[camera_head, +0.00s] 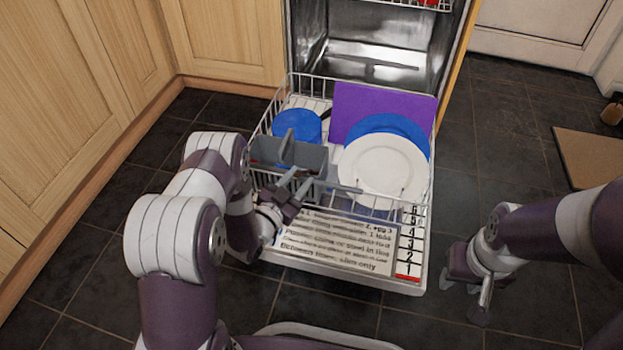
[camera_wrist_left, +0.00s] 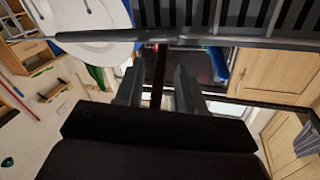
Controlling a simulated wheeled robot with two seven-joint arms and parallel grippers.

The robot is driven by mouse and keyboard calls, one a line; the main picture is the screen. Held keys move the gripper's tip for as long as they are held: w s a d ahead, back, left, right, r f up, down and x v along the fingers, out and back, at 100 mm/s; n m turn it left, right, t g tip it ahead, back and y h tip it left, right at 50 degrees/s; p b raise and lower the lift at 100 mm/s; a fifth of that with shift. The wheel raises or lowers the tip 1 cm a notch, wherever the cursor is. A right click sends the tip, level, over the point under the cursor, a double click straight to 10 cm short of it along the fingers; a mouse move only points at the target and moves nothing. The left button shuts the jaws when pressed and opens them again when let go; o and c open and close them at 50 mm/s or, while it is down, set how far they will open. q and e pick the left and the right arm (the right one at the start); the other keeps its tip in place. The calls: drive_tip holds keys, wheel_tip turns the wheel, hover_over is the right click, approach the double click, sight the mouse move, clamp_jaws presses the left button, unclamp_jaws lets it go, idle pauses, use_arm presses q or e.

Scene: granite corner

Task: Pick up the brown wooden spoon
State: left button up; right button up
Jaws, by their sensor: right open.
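My left gripper (camera_head: 297,187) is at the front of the pulled-out dishwasher rack, just in front of the grey cutlery basket (camera_head: 315,160). In the left wrist view its two fingers (camera_wrist_left: 158,90) stand apart. A thin dark brown strip (camera_wrist_left: 157,75) shows between them; it may be the wooden spoon's handle, but I cannot tell whether they touch it. I cannot make out the spoon clearly in the head view. My right gripper (camera_head: 470,285) is open and empty above the floor, right of the dishwasher door.
A white plate (camera_head: 380,165), a blue plate (camera_head: 415,135), a purple board (camera_head: 375,105) and a blue cup (camera_head: 297,124) stand in the rack. The open door (camera_head: 340,245) lies below.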

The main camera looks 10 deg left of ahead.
sight(305, 173)
use_arm(q)
drive_tip(key=x, duration=0.1)
drive_tip(key=b+x, duration=0.1)
drive_tip(key=x, duration=0.1)
drive_tip(key=shift+f, duration=0.3)
drive_tip(key=shift+w+r, duration=0.15)
drive_tip(key=shift+r, duration=0.05)
clamp_jaws()
idle(0.9)
